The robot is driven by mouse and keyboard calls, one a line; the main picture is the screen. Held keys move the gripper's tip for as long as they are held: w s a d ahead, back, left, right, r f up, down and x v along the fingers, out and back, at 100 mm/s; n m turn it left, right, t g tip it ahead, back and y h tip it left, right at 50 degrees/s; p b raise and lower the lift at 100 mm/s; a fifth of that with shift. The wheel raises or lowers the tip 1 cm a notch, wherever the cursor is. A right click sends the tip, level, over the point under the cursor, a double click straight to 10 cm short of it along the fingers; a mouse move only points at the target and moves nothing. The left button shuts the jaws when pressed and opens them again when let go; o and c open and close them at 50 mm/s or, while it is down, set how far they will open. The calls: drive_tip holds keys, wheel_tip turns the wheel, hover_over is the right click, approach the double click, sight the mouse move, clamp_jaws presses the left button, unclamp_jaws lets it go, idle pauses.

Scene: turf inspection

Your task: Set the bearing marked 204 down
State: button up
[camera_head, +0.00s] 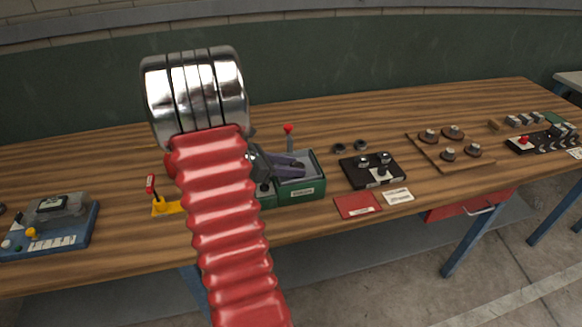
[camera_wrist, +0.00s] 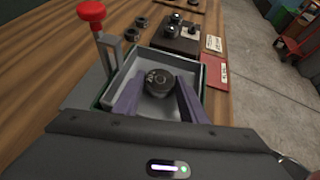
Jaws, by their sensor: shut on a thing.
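My gripper (camera_wrist: 158,88) has two purple fingers, shut on a dark round bearing (camera_wrist: 159,83) in the wrist view. Pale marks show on the bearing's face, too small to read surely as 204. The bearing is over or inside a grey tray with green outer walls (camera_wrist: 199,108); whether it touches the floor of the tray I cannot tell. In the head view my gripper (camera_head: 283,166) reaches into the green-walled tray (camera_head: 290,194), and the held bearing is not clearly seen. My arm hides part of the tray's left side.
A red-knobbed lever (camera_head: 288,137) stands close by the tray. Two dark rings (camera_head: 350,147), a black block with fittings (camera_head: 372,170) and a red card (camera_head: 357,205) lie right of it. A wooden board (camera_head: 477,162) holds several round parts. Bare wood lies between them.

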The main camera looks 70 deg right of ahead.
drive_tip(key=o, duration=0.9)
drive_tip(key=shift+r, duration=0.15)
drive_tip(key=v, duration=1.2)
drive_tip(key=shift+w, duration=0.1)
